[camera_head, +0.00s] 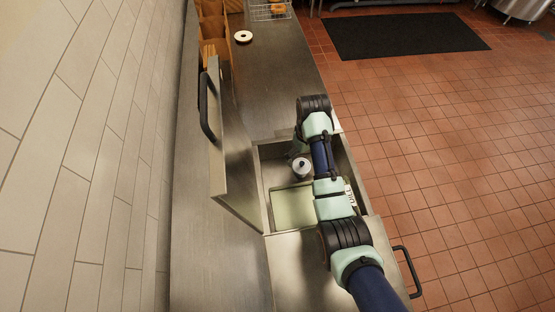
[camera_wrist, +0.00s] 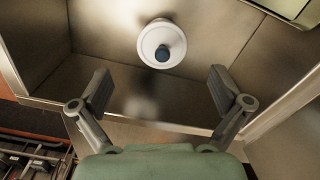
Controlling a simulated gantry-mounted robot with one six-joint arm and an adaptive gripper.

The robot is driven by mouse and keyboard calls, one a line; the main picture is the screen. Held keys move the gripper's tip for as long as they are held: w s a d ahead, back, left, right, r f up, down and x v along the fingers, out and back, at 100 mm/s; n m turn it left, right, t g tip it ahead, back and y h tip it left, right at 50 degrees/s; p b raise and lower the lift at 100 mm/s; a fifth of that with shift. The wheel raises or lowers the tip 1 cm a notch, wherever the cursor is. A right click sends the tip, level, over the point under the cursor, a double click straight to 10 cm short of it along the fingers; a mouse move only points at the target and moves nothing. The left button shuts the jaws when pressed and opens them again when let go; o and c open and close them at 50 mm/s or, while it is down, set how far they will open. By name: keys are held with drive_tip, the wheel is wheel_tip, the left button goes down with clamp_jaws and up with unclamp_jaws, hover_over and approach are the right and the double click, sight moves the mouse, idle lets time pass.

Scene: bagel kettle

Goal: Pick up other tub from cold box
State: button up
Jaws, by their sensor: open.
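The cold box (camera_head: 262,189) is a steel well sunk in the counter, with its lid standing open on the left. A round white tub with a dark blue knob on top (camera_head: 302,167) stands inside it. In the wrist view the tub (camera_wrist: 150,50) is ahead of my gripper, near the top middle. My gripper (camera_wrist: 161,90) is open, with its two fingers spread and nothing between them. The tub lies beyond the fingertips, apart from them. In the head view my arm covers the right part of the box, and the gripper is mostly hidden.
A pale green panel (camera_head: 293,208) lies in the near part of the box. The raised lid (camera_head: 231,160) with a black handle stands at the left. A white ring (camera_head: 243,36) and a wire basket (camera_head: 268,12) are farther along the counter.

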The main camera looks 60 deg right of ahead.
sight(301, 167)
drive_tip(key=shift+s+a+f, duration=0.1)
drive_tip(key=shift+s+f, duration=0.1)
drive_tip(key=shift+f, duration=0.4)
drive_tip(key=shift+s+f, duration=0.15)
drive_tip(key=shift+f, duration=0.4)
drive_tip(key=f, duration=0.3)
drive_tip(key=f+b, duration=0.1)
drive_tip(key=f, duration=0.1)
drive_tip(key=shift+w+a+f, duration=0.1)
drive_tip(key=shift+w+f, duration=0.05)
drive_tip(key=shift+w, duration=0.1)
drive_tip(key=c, duration=1.3)
